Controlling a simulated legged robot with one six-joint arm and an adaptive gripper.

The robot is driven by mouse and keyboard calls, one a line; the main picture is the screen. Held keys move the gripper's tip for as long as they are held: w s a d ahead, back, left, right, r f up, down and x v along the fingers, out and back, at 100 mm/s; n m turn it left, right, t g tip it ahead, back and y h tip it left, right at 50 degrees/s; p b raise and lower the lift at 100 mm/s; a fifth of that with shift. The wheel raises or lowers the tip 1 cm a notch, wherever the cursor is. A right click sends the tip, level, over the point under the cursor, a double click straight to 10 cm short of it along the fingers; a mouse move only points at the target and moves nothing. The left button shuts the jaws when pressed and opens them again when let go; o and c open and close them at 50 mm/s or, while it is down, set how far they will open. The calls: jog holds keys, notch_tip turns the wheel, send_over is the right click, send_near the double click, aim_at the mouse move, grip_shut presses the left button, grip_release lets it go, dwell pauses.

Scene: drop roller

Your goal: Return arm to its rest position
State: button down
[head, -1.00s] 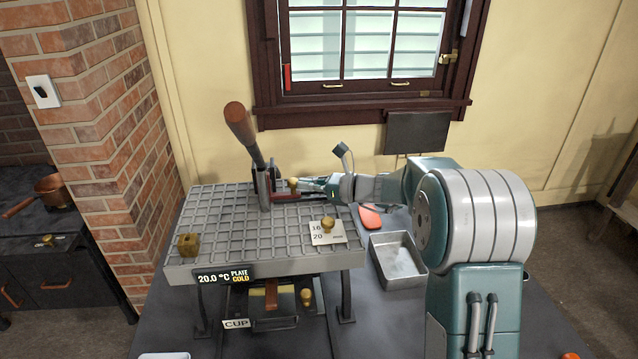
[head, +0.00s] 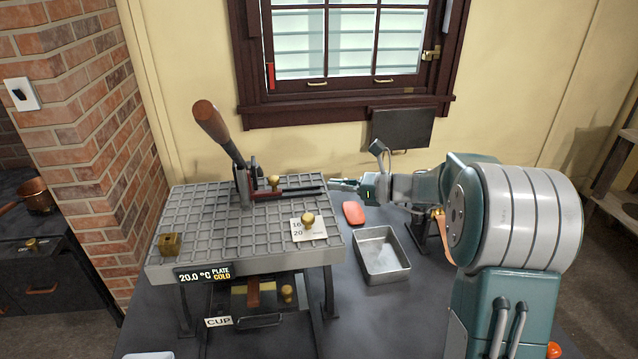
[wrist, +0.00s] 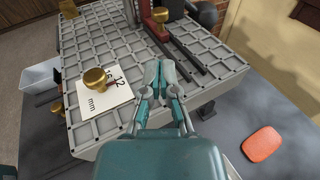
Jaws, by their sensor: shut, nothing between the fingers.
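My gripper (head: 340,185) is at the right edge of the grey grid plate (head: 270,232), with its arm reaching in from the right. In the wrist view the gripper (wrist: 161,66) is shut and empty, its fingertips together above the plate's edge. On the plate stands a lever with a brown wooden handle (head: 212,122), tilted to the left. A dark red rail with dark rods (head: 295,191) lies beside its base, close to my fingertips. I cannot tell in the head view whether they touch.
A brass knob (head: 308,220) on a number card and a brass block (head: 170,243) sit on the plate. Right of it are an orange-red object (head: 353,212), an open metal tray (head: 382,254) and a dark panel (head: 402,128).

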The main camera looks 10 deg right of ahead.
jog(key=s+a+n+g, duration=0.1)
jog(key=s, duration=0.1)
jog(key=s+a+r+n+g+h, duration=0.1)
jog(key=s+n, duration=0.1)
jog(key=s, duration=0.1)
jog(key=s+a+n+g+h, duration=0.1)
jog(key=s+n, duration=0.1)
jog(key=s, duration=0.1)
jog(key=shift+s+a+r, duration=0.25)
jog(key=shift+r, duration=0.1)
jog(key=s+d+f+n+h, duration=0.1)
jog(key=s+d+n+h, duration=0.1)
jog(key=s+n+h, duration=0.4)
jog(key=s+d+n+t+h, duration=0.1)
jog(key=s+n+h, duration=0.5)
jog(key=s+n, duration=0.6)
jog(key=s+d, duration=0.1)
jog(key=s, duration=0.5)
jog(key=shift+s+f+h, duration=0.2)
jog(key=shift+f+h, duration=0.1)
jog(key=shift+f, duration=0.1)
jog(key=c, duration=1.3)
grip_release()
jog(key=shift+c, duration=0.2)
